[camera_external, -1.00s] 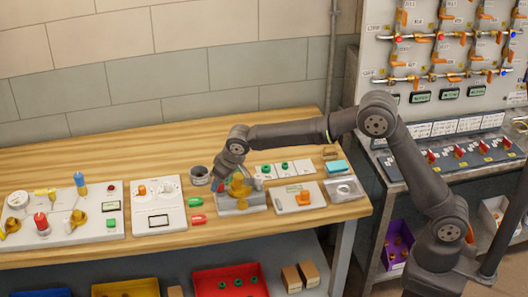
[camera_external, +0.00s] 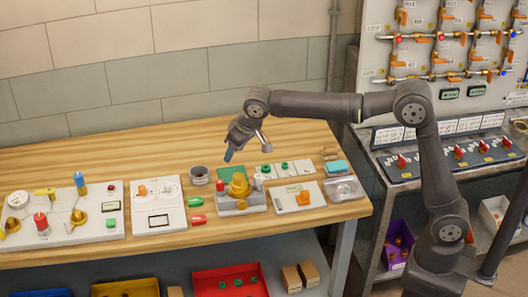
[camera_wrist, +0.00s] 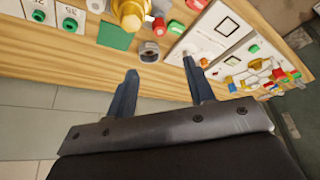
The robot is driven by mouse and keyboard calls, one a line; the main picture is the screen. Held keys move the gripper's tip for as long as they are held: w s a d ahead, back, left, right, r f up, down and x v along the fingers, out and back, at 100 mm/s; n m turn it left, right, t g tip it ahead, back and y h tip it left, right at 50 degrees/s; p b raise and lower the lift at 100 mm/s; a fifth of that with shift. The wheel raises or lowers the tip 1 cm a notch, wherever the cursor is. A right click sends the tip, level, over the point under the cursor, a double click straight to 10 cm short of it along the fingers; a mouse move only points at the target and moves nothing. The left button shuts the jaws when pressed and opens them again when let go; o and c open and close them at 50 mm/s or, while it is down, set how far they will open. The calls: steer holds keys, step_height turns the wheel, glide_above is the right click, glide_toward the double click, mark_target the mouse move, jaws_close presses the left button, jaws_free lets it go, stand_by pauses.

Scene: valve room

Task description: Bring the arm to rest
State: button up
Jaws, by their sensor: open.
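A green square (camera_external: 234,173) lies just behind the valve.
A grey cup (camera_external: 199,175) and red and green pieces (camera_external: 197,219) are left of the valve. White panels with valves (camera_external: 60,213) fill the left of the bench (camera_external: 130,160). A board of pipes (camera_external: 445,45) stands at right. The air around my gripper is clear.

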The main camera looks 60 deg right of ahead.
mark_target(220, 181)
steer(key=x, duration=1.6)
steer(key=shift+s+f, duration=0.1)
steer(key=shift+f, duration=0.25)
steer(key=shift+d+n, duration=0.1)
steer(key=shift+n, duration=0.4)
steer(key=shift+n+y, duration=0.7)
steer(key=shift+n, duration=0.6)
steer(key=shift+w+d+n+g+y, duration=0.1)
steer(key=shift+n+g+y, duration=0.25)
steer(key=shift+n, duration=0.8)
steer(key=shift+w+d+n+g+y, duration=0.1)
steer(key=shift+n+g+y, duration=0.2)
steer(key=shift+n, duration=0.85)
steer(key=n+g+y, duration=0.1)
steer(key=n, duration=0.3)
steer(key=shift+w+n+g+y, duration=0.1)
steer(key=shift+n+g+y, duration=0.25)
steer(key=shift+n, duration=0.7)
steer(key=shift+w+n+g+y, duration=0.1)
steer(key=shift+n+g, duration=0.3)
steer(key=shift+n, duration=0.65)
